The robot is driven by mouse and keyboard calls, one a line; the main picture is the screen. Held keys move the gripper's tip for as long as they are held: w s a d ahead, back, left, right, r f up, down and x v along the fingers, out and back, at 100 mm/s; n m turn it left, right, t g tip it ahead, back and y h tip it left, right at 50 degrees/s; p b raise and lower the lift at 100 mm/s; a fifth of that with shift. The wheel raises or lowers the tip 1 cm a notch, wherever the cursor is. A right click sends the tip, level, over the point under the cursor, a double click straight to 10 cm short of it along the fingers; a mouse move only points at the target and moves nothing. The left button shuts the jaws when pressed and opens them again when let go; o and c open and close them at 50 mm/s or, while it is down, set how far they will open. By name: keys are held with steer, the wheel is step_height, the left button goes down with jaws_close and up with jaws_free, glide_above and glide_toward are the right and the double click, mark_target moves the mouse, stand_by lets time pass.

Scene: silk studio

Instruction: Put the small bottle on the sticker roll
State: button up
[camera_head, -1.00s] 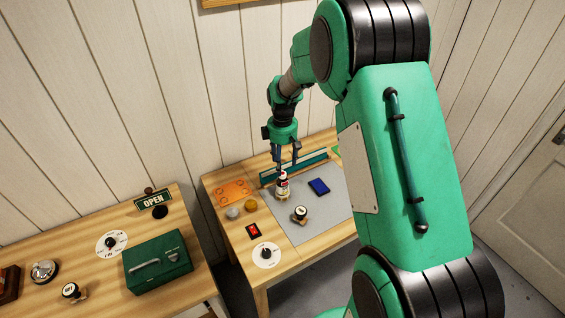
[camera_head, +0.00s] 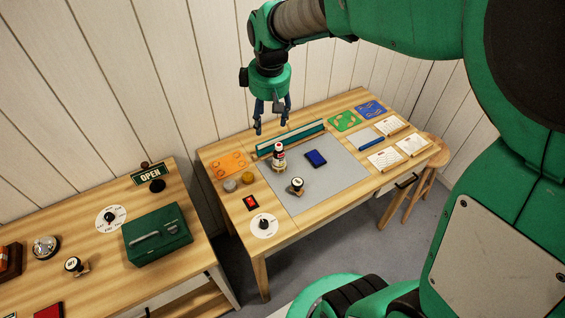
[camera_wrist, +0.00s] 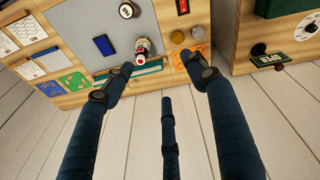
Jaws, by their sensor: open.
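The small bottle (camera_head: 279,151), with a dark and red label and a pale top, stands upright on the grey mat. Under it a tan and white round base shows, which looks like the sticker roll (camera_head: 279,168); the bottle appears to rest on it. My gripper (camera_head: 271,131) is open and empty, above and behind the bottle, apart from it. In the wrist view the bottle (camera_wrist: 142,46) shows beyond the spread fingers (camera_wrist: 160,72), seen from above. The roll is mostly hidden there.
The grey mat (camera_head: 330,178) also holds a blue pad (camera_head: 315,158) and a stamp (camera_head: 296,186). A green rack (camera_head: 291,139) stands behind the bottle. Yellow and grey discs (camera_head: 248,177) lie at left. Cards (camera_head: 385,158) lie at right. A second table with a green box (camera_head: 157,234) is at left.

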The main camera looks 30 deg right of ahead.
steer(key=s+a+r+m+t, duration=0.1)
steer(key=s+a+r, duration=0.2)
steer(key=s, duration=0.4)
steer(key=s+a+r+m+t, duration=0.1)
steer(key=s+a+r+m, duration=0.1)
steer(key=s, duration=0.6)
steer(key=s+a+r+m+t, duration=0.1)
steer(key=s+a+r+m, duration=0.1)
steer(key=s, duration=0.6)
steer(key=shift+a+r, duration=0.85)
steer(key=shift+a, duration=0.05)
steer(key=shift+s+f, duration=0.1)
steer(key=shift+f+b, duration=1.55)
steer(key=shift+b, duration=0.1)
